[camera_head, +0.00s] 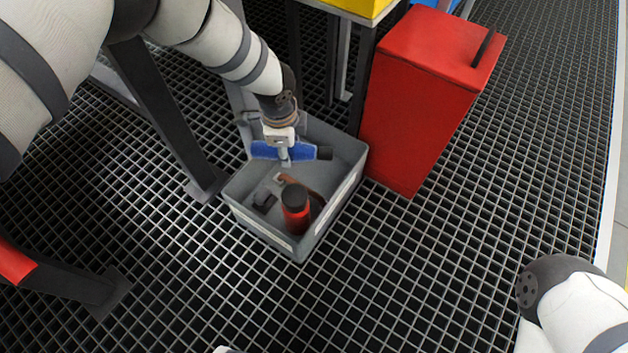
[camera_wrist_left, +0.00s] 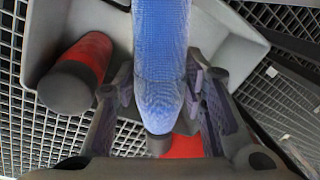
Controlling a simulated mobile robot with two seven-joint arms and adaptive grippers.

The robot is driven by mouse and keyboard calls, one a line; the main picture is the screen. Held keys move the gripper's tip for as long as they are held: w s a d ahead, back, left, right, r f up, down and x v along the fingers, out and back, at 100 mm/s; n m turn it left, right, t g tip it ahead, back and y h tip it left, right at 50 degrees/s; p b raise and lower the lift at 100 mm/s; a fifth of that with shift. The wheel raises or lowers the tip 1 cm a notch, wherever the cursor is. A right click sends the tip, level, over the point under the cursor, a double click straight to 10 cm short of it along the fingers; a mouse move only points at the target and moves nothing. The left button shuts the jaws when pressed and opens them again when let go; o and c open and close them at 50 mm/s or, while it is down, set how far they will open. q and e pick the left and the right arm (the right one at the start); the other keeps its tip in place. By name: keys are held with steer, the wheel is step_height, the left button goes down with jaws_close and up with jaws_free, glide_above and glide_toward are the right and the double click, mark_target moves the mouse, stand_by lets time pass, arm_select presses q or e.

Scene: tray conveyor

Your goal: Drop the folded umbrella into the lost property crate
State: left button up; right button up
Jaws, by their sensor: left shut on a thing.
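The folded umbrella is blue with a dark end (camera_head: 262,150) and lies across my left gripper (camera_head: 284,158). My left gripper is shut on it and holds it over the back part of the grey crate (camera_head: 347,196). In the left wrist view the blue umbrella (camera_wrist_left: 160,45) runs between the fingers (camera_wrist_left: 160,100), with the crate (camera_wrist_left: 225,50) behind it. How far the umbrella is above the crate floor is hard to tell. My right gripper is not in view; only part of my right arm shows at the lower right of the head view.
A red bin (camera_head: 420,100) stands right of the crate. A dark frame leg (camera_head: 165,115) is at left. Grating floor in front is clear.

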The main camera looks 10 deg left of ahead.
arm_select(q)
steer(key=shift+w+d+f, duration=0.15)
step_height(320, 180, down, 6)
steer(key=b, duration=0.3)
steer(key=shift+b, duration=0.3)
steer(key=o, duration=1.4)
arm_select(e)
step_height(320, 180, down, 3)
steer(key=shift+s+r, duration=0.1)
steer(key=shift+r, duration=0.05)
arm_select(q)
steer(key=shift+o, duration=0.2)
steer(key=shift+r, duration=0.2)
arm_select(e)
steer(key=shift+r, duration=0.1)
